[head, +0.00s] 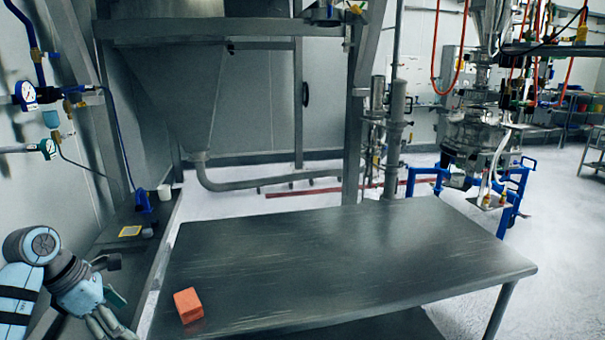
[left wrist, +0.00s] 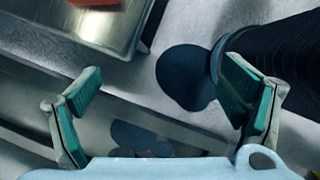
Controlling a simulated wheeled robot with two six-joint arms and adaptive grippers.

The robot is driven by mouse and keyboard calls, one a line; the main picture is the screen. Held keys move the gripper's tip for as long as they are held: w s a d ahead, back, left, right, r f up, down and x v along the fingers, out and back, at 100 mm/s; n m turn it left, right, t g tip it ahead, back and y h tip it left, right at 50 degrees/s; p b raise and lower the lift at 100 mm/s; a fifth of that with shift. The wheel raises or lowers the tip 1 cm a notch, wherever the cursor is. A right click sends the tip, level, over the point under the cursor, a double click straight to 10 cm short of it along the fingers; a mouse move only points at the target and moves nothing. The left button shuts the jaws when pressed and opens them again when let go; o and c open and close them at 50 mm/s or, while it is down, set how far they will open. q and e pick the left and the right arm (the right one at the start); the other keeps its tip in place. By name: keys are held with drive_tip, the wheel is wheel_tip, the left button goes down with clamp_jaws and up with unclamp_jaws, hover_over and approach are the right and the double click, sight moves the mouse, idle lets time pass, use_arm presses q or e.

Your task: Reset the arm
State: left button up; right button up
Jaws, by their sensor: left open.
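My left arm comes in at the lower left of the head view, with its left gripper (head: 112,322) low beside the table's left edge. The left wrist view shows the left gripper (left wrist: 160,112) open and empty, its two green-padded fingers wide apart. Between and beyond the fingers are a grey ledge, the floor and a dark round shape. An orange-red block (head: 188,305) lies on the metal table (head: 340,250) near its front left corner, to the right of the gripper and apart from it. The block's edge also shows in the left wrist view (left wrist: 95,2). My right gripper is in neither view.
The table top is clear apart from the block. A narrow dark bench (head: 125,245) along the left wall holds a yellow-edged plate (head: 130,231) and a white cup (head: 164,192). A large grey hopper (head: 185,80) stands behind the table. Blue-framed equipment (head: 512,190) stands at the right.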

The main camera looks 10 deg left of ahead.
use_arm(q)
drive_tip(key=w+d+f+n+t+h, duration=0.2)
drive_tip(key=d+f+n+h, duration=0.2)
drive_tip(key=d, duration=0.3)
drive_tip(key=w+d+f+n+t+h, duration=0.25)
drive_tip(key=d+f+h, duration=0.25)
drive_tip(key=d, duration=0.3)
wheel_tip(320, 180, down, 9)
drive_tip(key=a+n+t+y, duration=0.1)
drive_tip(key=n+t+y, duration=0.2)
drive_tip(key=n+t, duration=0.75)
drive_tip(key=s+a+f+n+g+y, duration=0.3)
drive_tip(key=s+f+n+g+y, duration=0.2)
drive_tip(key=s+f+n, duration=0.7)
drive_tip(key=s+a+f+n+g+y, duration=0.4)
drive_tip(key=s+f+n, duration=0.55)
drive_tip(key=f, duration=0.55)
drive_tip(key=s+d+f+n+g, duration=0.2)
drive_tip(key=s+f, duration=0.1)
drive_tip(key=s, duration=0.5)
drive_tip(key=s+d+f+n+g, duration=0.2)
drive_tip(key=s+g, duration=0.1)
drive_tip(key=s, duration=0.5)
drive_tip(key=s+d+f+n+g+y, duration=0.1)
drive_tip(key=s+d+f+n+g, duration=0.1)
drive_tip(key=s, duration=0.6)
drive_tip(key=shift+d+f+n+g, duration=0.35)
drive_tip(key=shift+f+n, duration=0.1)
drive_tip(key=shift+f, duration=0.4)
